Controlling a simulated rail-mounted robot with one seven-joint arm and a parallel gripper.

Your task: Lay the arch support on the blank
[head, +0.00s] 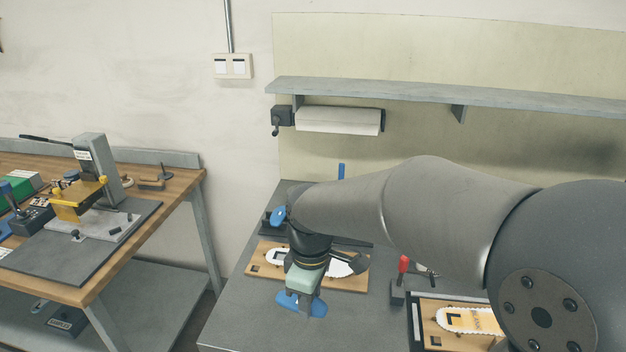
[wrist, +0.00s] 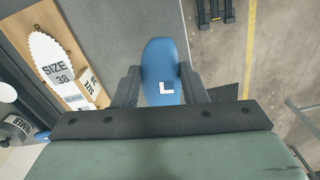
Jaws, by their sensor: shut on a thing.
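My gripper (head: 302,295) is shut on the blue arch support (head: 290,301), above the grey table toward its front. In the wrist view the arch support (wrist: 161,62) sits between the two dark fingers (wrist: 161,90), with a white L facing the camera. A white scallop-edged insole blank (wrist: 55,62) printed SIZE 38 lies on a wooden board (wrist: 88,62) to the left in the wrist view. In the head view the board (head: 262,262) is behind my gripper, which partly hides the blank (head: 278,257). The arch support is apart from the blank.
A second wooden board (head: 435,341) with a white-edged insole shape (head: 470,320) lies at right, partly behind my arm. A red-handled clamp (head: 403,265) stands between the boards. A primer container (wrist: 16,128) shows at lower left in the wrist view. A wooden bench (head: 180,190) stands at left.

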